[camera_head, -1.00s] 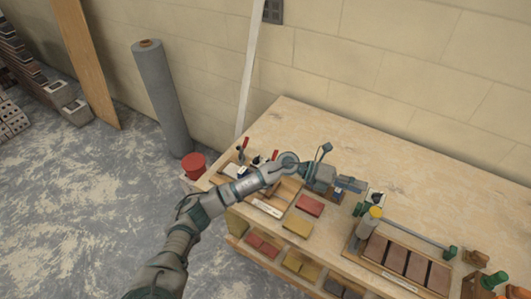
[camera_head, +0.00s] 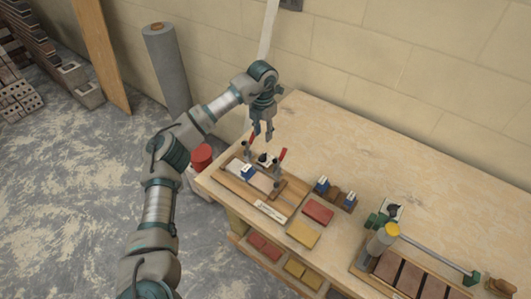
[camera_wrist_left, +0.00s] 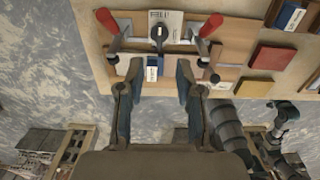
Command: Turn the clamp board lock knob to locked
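The clamp board (camera_head: 238,188) lies at the left end of the workbench, with two red-handled clamps. Its black lock knob (camera_head: 264,158) sits on a white plate at the board's back edge, between the clamps. In the left wrist view the knob (camera_wrist_left: 159,33) points down the picture on the white plate (camera_wrist_left: 172,18); the plate's print is too small to read. My left gripper (camera_head: 263,136) hangs above the board, just behind and above the knob. In the left wrist view its fingers (camera_wrist_left: 159,66) are apart with nothing held between them. My right gripper is out of view.
A blue-and-white block (camera_head: 248,172) sits on the board between the clamps. The red clamp handles (camera_wrist_left: 107,20) stand up on both sides of the knob. Red and yellow tiles (camera_head: 303,234) lie right of the board. The bench top behind is clear.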

